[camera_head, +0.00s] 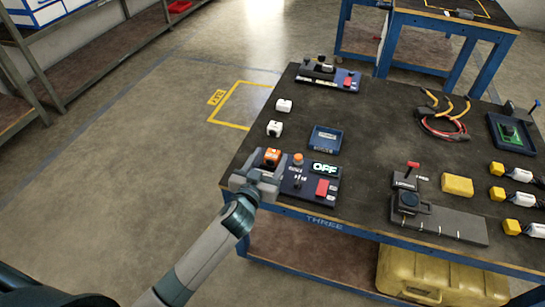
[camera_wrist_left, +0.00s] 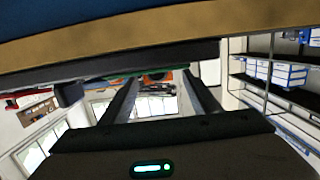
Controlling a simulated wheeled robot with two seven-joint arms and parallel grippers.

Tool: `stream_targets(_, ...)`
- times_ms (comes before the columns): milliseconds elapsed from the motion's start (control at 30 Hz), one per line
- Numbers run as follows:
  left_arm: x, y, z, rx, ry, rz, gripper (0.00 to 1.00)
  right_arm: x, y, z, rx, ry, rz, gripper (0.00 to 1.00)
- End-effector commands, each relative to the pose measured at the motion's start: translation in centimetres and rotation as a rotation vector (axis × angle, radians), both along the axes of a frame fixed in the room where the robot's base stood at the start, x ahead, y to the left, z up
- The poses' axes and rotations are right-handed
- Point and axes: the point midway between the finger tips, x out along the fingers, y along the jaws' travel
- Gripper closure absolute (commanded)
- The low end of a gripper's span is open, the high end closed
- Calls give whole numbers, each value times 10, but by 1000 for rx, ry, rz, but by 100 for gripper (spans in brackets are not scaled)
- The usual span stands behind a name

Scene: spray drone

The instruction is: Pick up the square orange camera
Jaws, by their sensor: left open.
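I cannot tell whether the fingers touch the camera. My right gripper is not in view.
Two white cube-like devices (camera_head: 275,128) stand behind the orange camera. A blue tray (camera_head: 325,139) lies to the right. A black device with a red lever (camera_head: 408,200), a yellow block (camera_head: 457,185) and red cables (camera_head: 443,127) occupy the right side. The table's front edge (camera_head: 330,224) is close.

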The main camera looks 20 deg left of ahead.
Motion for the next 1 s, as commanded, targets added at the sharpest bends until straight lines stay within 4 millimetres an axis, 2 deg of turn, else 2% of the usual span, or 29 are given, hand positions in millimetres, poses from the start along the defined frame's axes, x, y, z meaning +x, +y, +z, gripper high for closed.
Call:
stream_targets(100, 16, -3, -2, 1, -1, -1, 44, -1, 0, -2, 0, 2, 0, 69)
stream_targets(233, 26, -3, -4, 0, 0, -1, 44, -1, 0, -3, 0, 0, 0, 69)
stream_targets(733, 28, -3, -5, -1, 1, -1, 44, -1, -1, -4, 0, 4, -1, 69)
stream_targets(767, 28, -3, -5, -1, 1, -1, 46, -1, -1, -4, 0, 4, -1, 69)
stream_targets(933, 28, -3, -5, -1, 1, -1, 87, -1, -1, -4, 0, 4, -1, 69)
stream_targets(1000, 28, -3, -5, -1, 0, -1, 89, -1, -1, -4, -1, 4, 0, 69)
